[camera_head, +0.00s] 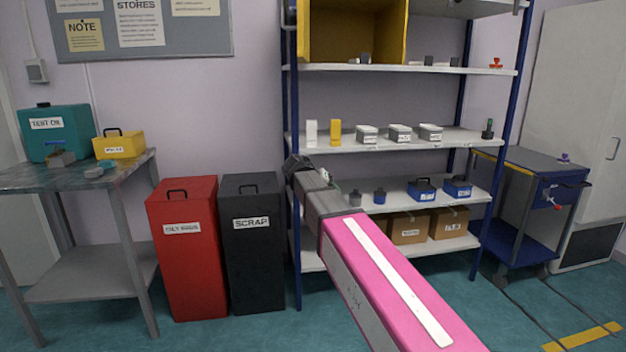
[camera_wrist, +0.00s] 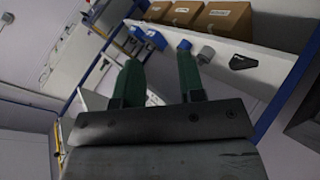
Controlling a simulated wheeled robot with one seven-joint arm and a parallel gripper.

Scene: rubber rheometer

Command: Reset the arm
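My arm reaches up from the bottom right of the head view, with a long pink link. Its dark grey end, with my gripper (camera_head: 297,164), is in front of the shelf's left post. My gripper's two green fingers show in the wrist view (camera_wrist: 158,75). They stand apart with no object held between them. The fingers themselves are hard to make out in the head view.
A blue-post shelf rack (camera_head: 400,144) with small boxes stands behind my arm. A red bin (camera_head: 184,265) and black scrap bin (camera_head: 253,265) stand left of it. A side table (camera_head: 90,178) is far left, a blue cart (camera_head: 535,215) right. Floor is open at front.

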